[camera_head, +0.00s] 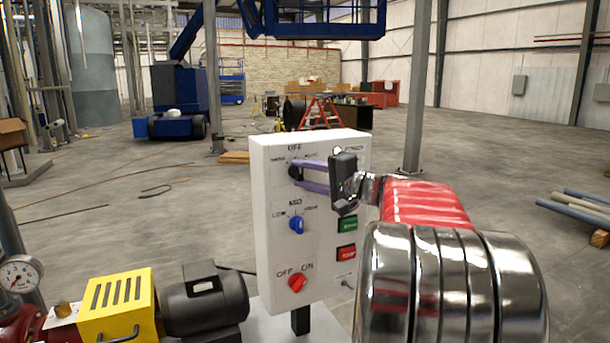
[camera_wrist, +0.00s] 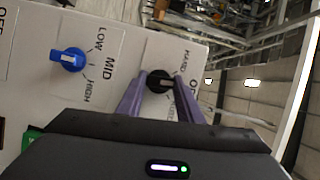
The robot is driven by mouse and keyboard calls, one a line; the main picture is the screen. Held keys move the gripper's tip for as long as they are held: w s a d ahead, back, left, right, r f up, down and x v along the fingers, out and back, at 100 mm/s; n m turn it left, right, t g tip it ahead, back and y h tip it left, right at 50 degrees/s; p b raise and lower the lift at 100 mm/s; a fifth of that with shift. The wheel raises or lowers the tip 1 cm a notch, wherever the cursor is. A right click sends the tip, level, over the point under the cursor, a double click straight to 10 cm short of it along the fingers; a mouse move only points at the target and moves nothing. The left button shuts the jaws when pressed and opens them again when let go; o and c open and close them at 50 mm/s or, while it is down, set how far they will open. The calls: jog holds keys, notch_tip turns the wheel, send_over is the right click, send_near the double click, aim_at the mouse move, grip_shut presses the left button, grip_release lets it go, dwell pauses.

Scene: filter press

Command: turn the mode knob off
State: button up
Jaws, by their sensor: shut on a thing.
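The mode knob (camera_head: 292,172) is a small black knob at the upper left of a white control box (camera_head: 262,215), with OFF printed above it and a label on each side. In the wrist view the black knob (camera_wrist: 158,80) sits between two purple fingers. My gripper (camera_head: 298,174) reaches in from the right with its fingers shut on the knob; the fingertips also show in the wrist view (camera_wrist: 160,84). The fingers partly cover the knob, and I cannot tell which way its pointer faces.
Below the mode knob are a blue knob (camera_head: 296,225) marked LOW, MID, HIGH and a red OFF/ON knob (camera_head: 298,284). Green (camera_head: 347,224) and red (camera_head: 346,252) buttons sit to their right. A yellow-covered motor unit (camera_head: 118,305) stands at the lower left.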

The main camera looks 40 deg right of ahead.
jog(key=shift+d+f+m, duration=0.1)
jog(key=shift+f+m, duration=0.2)
jog(key=shift+m, duration=0.2)
jog(key=o, duration=0.7)
jog(key=shift+c, duration=0.2)
jog(key=o, duration=0.4)
jog(key=shift+r, duration=0.15)
jog(key=s, duration=0.4)
jog(key=s+d, duration=0.1)
jog(key=s, duration=0.8)
jog(key=shift+s+d, duration=0.15)
jog(key=shift+s, duration=0.25)
